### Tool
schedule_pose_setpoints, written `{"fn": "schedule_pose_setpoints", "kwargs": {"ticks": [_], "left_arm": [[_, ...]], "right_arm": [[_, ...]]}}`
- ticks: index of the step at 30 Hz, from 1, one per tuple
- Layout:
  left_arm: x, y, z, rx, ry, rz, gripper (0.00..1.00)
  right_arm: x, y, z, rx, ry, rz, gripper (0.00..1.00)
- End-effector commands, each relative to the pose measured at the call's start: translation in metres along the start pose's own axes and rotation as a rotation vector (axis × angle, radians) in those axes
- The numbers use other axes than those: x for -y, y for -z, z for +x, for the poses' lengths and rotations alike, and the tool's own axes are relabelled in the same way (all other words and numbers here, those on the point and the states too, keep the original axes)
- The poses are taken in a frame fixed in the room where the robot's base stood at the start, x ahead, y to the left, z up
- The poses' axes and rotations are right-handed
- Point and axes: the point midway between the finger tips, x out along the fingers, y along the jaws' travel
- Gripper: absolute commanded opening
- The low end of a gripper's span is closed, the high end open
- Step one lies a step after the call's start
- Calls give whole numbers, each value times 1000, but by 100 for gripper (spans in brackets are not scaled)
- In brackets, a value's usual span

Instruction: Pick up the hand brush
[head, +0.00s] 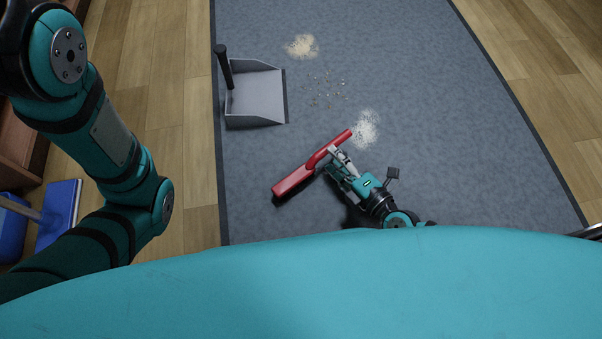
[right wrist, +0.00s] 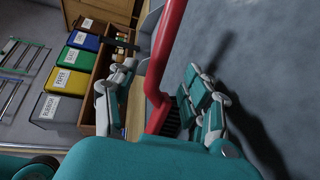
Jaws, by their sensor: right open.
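The hand brush (head: 292,181) is red and lies at a slant on the grey-blue mat, its handle end pointing up and right in the head view. My right gripper (head: 335,160) is at the handle side of the brush. In the right wrist view the red handle (right wrist: 168,45) runs between the two spread fingers, with dark bristles (right wrist: 174,118) showing low between them. The right gripper is open, and I cannot tell whether either finger touches the brush. My left arm comes in at the left of the head view, but its gripper is out of sight.
A grey dustpan (head: 257,98) with a black handle lies on the mat (head: 440,120), up and left of the brush. Pale crumb piles (head: 302,46) and (head: 366,129) lie nearby. A blue mop (head: 60,212) is at far left. Labelled bins (right wrist: 70,72) show in the right wrist view.

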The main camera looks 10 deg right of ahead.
Motion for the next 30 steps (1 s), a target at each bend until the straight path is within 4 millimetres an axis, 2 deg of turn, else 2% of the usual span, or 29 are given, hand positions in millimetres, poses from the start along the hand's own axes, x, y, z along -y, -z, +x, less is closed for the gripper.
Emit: {"fn": "schedule_pose_setpoints", "kwargs": {"ticks": [3, 7, 17, 28, 30], "left_arm": [[-1, 1, -3, 0, 0, 0, 40], [-1, 1, -4, 0, 0, 0, 40], [-1, 1, -4, 0, 0, 0, 40], [-1, 1, -4, 1, 0, 0, 40], [-1, 1, -4, 1, 0, 0, 40]], "right_arm": [[-4, 0, 21, 2, -6, 4, 50], [-4, 0, 37, 1, -3, 2, 50], [-4, 0, 43, 0, -1, 0, 48], [-4, 0, 42, 0, -1, 0, 0], [-4, 0, 42, 0, -1, 0, 0]]}}
